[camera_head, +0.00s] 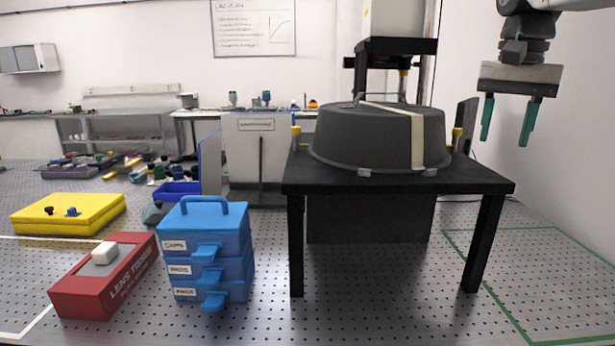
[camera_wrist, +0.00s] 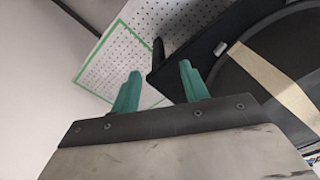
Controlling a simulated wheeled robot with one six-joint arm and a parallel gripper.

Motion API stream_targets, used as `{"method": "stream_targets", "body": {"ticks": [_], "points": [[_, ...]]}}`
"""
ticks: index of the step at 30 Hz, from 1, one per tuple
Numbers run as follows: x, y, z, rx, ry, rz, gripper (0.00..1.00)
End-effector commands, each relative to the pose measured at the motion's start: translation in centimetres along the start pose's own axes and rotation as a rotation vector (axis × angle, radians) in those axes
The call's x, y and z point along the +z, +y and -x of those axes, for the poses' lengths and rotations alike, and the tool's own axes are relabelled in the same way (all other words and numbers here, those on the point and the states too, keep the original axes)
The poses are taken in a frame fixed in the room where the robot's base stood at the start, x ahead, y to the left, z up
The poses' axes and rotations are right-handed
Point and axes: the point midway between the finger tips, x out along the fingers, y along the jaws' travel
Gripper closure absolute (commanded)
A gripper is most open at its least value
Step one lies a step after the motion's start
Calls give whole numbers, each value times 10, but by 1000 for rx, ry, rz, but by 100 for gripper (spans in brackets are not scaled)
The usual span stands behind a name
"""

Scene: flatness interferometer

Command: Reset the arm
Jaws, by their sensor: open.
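My gripper (camera_head: 507,122) hangs at the upper right in the head view, its two green fingers pointing down. The fingers are apart with nothing between them. It is above and to the right of the black table (camera_head: 400,182), clear of it. In the wrist view the two green fingertips (camera_wrist: 160,75) show apart and empty, over the table's corner and the perforated floor surface beyond. A dark round cover (camera_head: 370,138) with a beige strap sits on the table; part of it shows in the wrist view (camera_wrist: 250,85).
A blue drawer box (camera_head: 222,232), a red lens tissue box (camera_head: 85,288) and a yellow case (camera_head: 70,214) stand on the perforated surface at left. A green-outlined area (camera_head: 550,270) at right is empty. A dark column-mounted device (camera_head: 397,46) rises behind the cover.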

Motion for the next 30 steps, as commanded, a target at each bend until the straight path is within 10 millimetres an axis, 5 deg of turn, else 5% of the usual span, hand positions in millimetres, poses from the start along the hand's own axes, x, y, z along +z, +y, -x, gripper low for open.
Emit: {"method": "stream_targets", "body": {"ticks": [9, 15, 21, 30], "points": [[156, 35, -96, -17, 43, 303, 55], [226, 59, -167, -22, 64, 456, 55], [252, 70, -201, -24, 72, 519, 55], [253, 70, -202, -24, 72, 521, 55]]}}
